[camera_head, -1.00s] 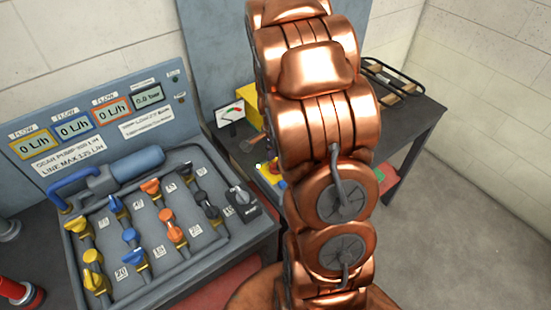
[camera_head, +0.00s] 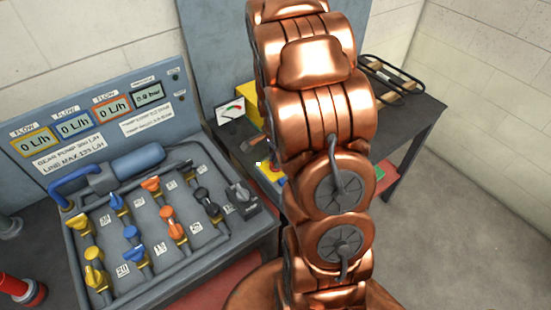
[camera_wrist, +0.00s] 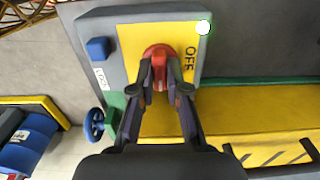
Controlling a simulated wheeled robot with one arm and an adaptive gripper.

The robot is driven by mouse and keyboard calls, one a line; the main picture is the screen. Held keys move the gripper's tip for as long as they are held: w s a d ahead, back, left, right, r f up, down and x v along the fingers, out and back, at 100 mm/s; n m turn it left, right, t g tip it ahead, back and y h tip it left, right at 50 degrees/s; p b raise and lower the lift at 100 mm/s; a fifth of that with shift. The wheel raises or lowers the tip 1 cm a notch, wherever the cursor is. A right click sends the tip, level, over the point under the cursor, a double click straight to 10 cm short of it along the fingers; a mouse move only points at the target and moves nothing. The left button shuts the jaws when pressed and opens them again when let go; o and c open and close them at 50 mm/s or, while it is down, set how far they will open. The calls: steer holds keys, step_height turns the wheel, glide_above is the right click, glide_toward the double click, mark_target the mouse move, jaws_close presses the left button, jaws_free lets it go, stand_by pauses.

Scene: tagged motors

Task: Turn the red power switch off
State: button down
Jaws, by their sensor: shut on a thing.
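The red power switch (camera_wrist: 158,51) is a round red knob on a yellow plate (camera_wrist: 131,42), set in a grey box in the wrist view. The word OFF is printed on the plate to the right of the knob. My gripper (camera_wrist: 159,82) is shut on the knob's red handle, with a finger on each side; the fingers hide part of it. In the head view only a bit of red and yellow (camera_head: 270,169) shows beside my copper arm, and my gripper is hidden behind the arm.
A panel of coloured valves (camera_head: 150,225) stands at left in the head view. A black rack (camera_head: 392,78) lies on the dark table. The right floor is clear.

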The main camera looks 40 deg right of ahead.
steer(key=shift+f+b, duration=0.1)
steer(key=shift+b, duration=0.35)
steer(key=n+b, duration=0.3)
steer(key=shift+w+f+b, duration=0.1)
steer(key=shift+f+b, duration=0.1)
steer(key=shift+b, duration=0.1)
steer(key=n+b, duration=0.8)
steer(key=n, duration=0.1)
steer(key=shift+r+n+b, duration=0.15)
steer(key=shift+n+b, duration=0.15)
steer(key=shift+n, duration=0.1)
steer(key=shift+r+n+b, duration=0.1)
steer(key=shift+n+b, duration=1)
steer(key=shift+n, duration=1.5)
steer(key=c, duration=1.2)
jaws_free()
steer(key=shift+o, duration=0.2)
